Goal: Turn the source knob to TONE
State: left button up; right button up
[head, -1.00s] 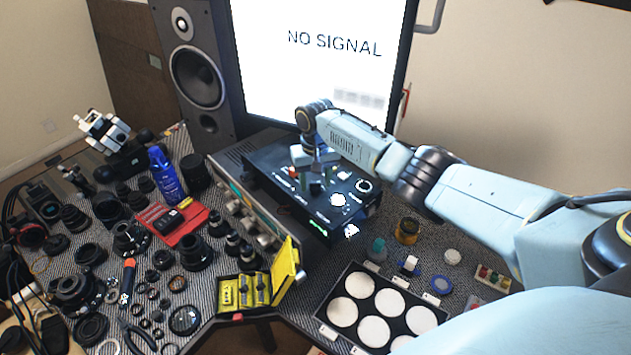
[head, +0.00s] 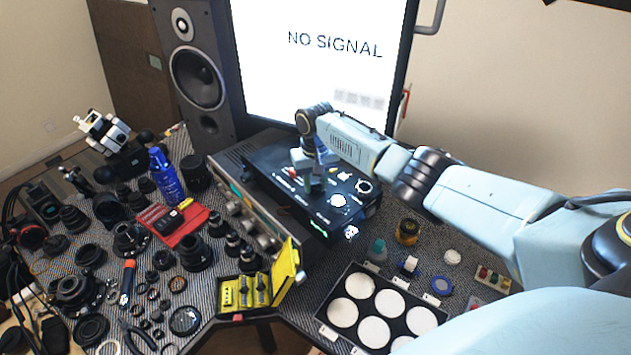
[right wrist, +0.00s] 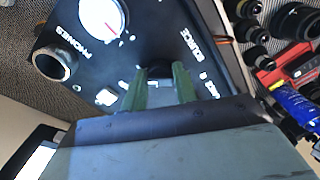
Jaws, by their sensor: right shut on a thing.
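The black box (head: 275,170) with white-lettered controls sits on a larger grey unit below the screen. My right gripper (head: 316,188) reaches down onto its top panel. In the right wrist view its green fingers (right wrist: 160,78) are shut on the dark source knob (right wrist: 160,71), beside the SOURCE lettering. The fingers hide most of the knob, and its pointer direction cannot be read. A round white dial with a red needle (right wrist: 103,16) and the PHONES socket (right wrist: 55,62) are on the same panel. My left gripper is not in view.
The screen (head: 310,45) behind reads NO SIGNAL. A speaker (head: 198,75) stands left of it. Lens parts crowd the left of the table, with a blue bottle (head: 165,178) and a yellow case (head: 240,292). A tray of white discs (head: 335,337) lies in front right.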

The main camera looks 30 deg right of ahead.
aim_at(316, 183)
jog(key=n+p, duration=0.1)
jog(key=n, duration=0.2)
jog(key=shift+n+p, duration=0.4)
jog(key=shift+n, duration=1.7)
jog(key=o, duration=0.9)
jog(key=shift+o, duration=0.2)
notch_tip(316, 183, up, 14)
jog(key=shift+f, duration=0.25)
